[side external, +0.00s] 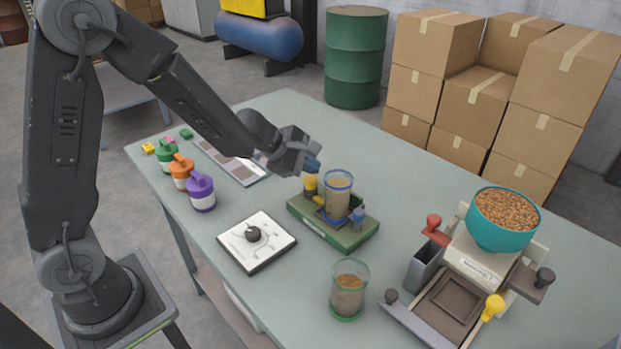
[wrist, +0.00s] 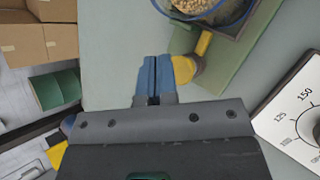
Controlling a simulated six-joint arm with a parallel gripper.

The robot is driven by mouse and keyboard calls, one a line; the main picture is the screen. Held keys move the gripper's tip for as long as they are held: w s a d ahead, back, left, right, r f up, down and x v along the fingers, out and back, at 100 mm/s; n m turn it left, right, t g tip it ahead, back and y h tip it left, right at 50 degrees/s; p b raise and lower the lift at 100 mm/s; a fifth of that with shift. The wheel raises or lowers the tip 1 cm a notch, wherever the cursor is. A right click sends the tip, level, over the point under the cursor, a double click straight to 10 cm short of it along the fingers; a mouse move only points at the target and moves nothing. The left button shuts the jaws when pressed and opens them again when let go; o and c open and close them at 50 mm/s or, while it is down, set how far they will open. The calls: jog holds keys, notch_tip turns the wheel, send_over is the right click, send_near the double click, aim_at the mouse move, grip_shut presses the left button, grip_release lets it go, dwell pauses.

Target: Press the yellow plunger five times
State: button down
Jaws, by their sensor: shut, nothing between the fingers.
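The yellow plunger (side external: 311,182) stands on the left end of a green base (side external: 349,240), beside a clear cup of brown grain (side external: 338,199) with blue rims. My gripper (side external: 313,164) is shut and empty, its blue fingertips just above the plunger. In the wrist view the closed blue fingertips (wrist: 155,75) appear right beside the plunger's rounded yellow head (wrist: 184,69) and partly cover it. I cannot tell whether they touch it.
A white dial plate (side external: 257,243) with a black knob lies in front of the base. A glass of grain (side external: 348,290) stands nearer. A grain machine with a teal bowl (side external: 502,220) is at the right. Orange (side external: 181,172) and purple (side external: 201,193) canisters stand left.

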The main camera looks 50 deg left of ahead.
aim_at(310, 180)
jog(key=shift+r, duration=0.1)
jog(key=shift+r, duration=2.4)
jog(key=shift+r, duration=0.1)
dwell(0.8)
notch_tip(310, 180, up, 4)
jog(key=shift+f, duration=0.15)
jog(key=shift+f, duration=0.1)
dwell(0.4)
jog(key=shift+f, duration=4.35)
jog(key=shift+f, duration=0.15)
jog(key=shift+f, duration=0.25)
